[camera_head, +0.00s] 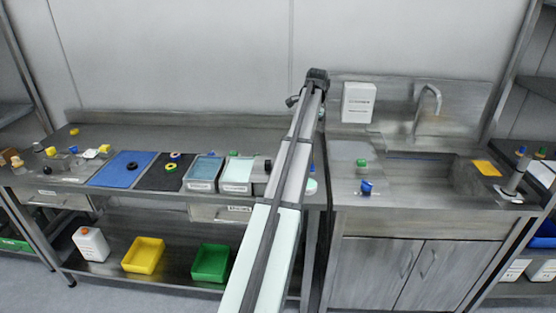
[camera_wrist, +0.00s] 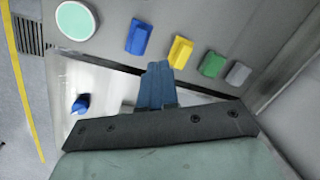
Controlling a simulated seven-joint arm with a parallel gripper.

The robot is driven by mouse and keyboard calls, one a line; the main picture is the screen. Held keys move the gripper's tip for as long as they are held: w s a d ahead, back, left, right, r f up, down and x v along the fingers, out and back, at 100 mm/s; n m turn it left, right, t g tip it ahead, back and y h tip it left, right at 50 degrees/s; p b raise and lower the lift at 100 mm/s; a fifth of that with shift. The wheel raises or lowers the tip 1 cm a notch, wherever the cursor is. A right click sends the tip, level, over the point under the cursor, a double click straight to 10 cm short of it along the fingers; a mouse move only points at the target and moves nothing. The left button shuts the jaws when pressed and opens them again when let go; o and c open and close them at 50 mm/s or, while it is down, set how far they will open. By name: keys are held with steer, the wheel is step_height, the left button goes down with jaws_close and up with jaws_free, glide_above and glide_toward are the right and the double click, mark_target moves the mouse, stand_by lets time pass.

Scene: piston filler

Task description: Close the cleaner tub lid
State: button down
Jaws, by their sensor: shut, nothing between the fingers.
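Two labelled tubs stand side by side on the bench in the head view. The left tub (camera_head: 202,184) shows a dark teal top, and the right tub (camera_head: 236,187) shows a pale mint top. I cannot read which one is the cleaner tub, nor tell whether a lid is open. Neither tub can be made out in the wrist view. My gripper (camera_wrist: 156,72) shows its blue fingers shut together and empty in the wrist view. In the head view my arm hides the gripper and part of the bench right of the tubs.
The wrist view shows a mint disc (camera_wrist: 75,20), a blue block (camera_wrist: 138,37), a yellow block (camera_wrist: 181,51), a green block (camera_wrist: 212,64) and a blue knob (camera_wrist: 80,104). A blue mat (camera_head: 122,170) and black mat (camera_head: 150,180) lie left of the tubs. A sink (camera_head: 420,171) is at right.

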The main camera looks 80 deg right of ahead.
mark_target(268, 165)
steer(key=s+a+t+h, duration=0.1)
steer(key=s+a, duration=0.5)
steer(key=a, duration=0.4)
steer(key=w+a+n+t+h, duration=0.1)
steer(key=w+a+n+t, duration=0.1)
steer(key=w+a+n, duration=0.2)
steer(key=w+d+f+n, duration=0.1)
steer(key=w+f+n, duration=0.1)
steer(key=w+n, duration=0.1)
steer(key=w+d+f+n+t+h, duration=0.1)
steer(key=w+f+n, duration=0.2)
steer(key=w, duration=0.1)
steer(key=w+d+f+n, duration=0.1)
steer(key=w+f+n, duration=0.1)
steer(key=w, duration=0.1)
steer(key=shift+w+f+n+t+h, duration=0.2)
steer(key=shift+w+n+t+h, duration=0.1)
steer(key=shift+n, duration=0.1)
steer(key=shift+w+d, duration=0.1)
steer(key=shift+w, duration=0.7)
